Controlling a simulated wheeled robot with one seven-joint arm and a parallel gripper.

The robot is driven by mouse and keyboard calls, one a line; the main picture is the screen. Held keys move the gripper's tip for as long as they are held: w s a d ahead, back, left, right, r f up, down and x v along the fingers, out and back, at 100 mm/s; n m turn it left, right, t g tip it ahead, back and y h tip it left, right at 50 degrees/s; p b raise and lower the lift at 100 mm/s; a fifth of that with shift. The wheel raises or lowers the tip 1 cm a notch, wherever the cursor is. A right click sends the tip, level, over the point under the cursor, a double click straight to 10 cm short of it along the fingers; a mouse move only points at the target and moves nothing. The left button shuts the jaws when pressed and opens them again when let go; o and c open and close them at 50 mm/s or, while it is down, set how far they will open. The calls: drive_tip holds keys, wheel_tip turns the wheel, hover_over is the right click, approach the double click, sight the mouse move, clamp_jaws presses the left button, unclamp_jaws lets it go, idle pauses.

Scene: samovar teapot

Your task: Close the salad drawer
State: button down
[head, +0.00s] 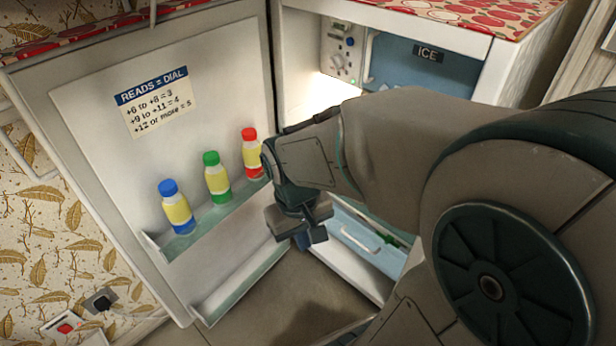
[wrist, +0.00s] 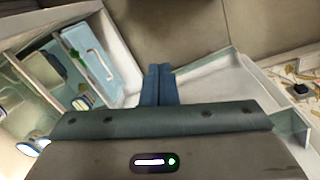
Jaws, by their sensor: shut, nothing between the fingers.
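The salad drawer (head: 365,248) is low in the fridge, with a pale blue front and a white handle. Green contents show behind its front, so it stands at least partly out. The wrist view shows the drawer front (wrist: 103,52) at upper left, with its handle and something green behind it. My gripper (head: 318,236) is shut and empty, in the gap between the open door and the drawer, left of the handle and apart from it in the picture. In the wrist view, the closed fingers (wrist: 159,84) point toward the floor. My arm hides part of the drawer and the shelves above it.
The fridge door (head: 90,100) stands wide open on the left. Its shelf holds a blue-capped bottle (head: 177,208), a green-capped bottle (head: 216,178) and a red-capped bottle (head: 252,155). A blue ICE compartment (head: 415,68) is at the top right. Bare floor (head: 285,300) lies below.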

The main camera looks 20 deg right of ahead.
drive_tip(key=w+d+f+n+g+h+b, duration=0.1)
drive_tip(key=w+d+f+n+h, duration=0.15)
drive_tip(key=f, duration=0.45)
drive_tip(key=w+d+f+n+g+h, duration=0.2)
drive_tip(key=w+d+f+h, duration=0.15)
drive_tip(key=f, duration=0.35)
drive_tip(key=w+d+f+n+g+h+b, duration=0.1)
drive_tip(key=w+d+f+n+h, duration=0.1)
drive_tip(key=d+f+n+h, duration=0.3)
drive_tip(key=n+t+h+b, duration=0.2)
drive_tip(key=n+t+h, duration=0.3)
drive_tip(key=n+t, duration=0.65)
approach(361, 230)
drive_tip(key=shift+n+g, duration=0.25)
drive_tip(key=shift+n, duration=0.05)
drive_tip(key=b+x, duration=0.5)
drive_tip(key=shift+w+d+r, duration=0.15)
drive_tip(key=shift+d, duration=0.15)
drive_tip(key=shift+w+d+r+b, duration=0.15)
drive_tip(key=shift+w+d+b, duration=0.15)
drive_tip(key=shift+d, duration=0.25)
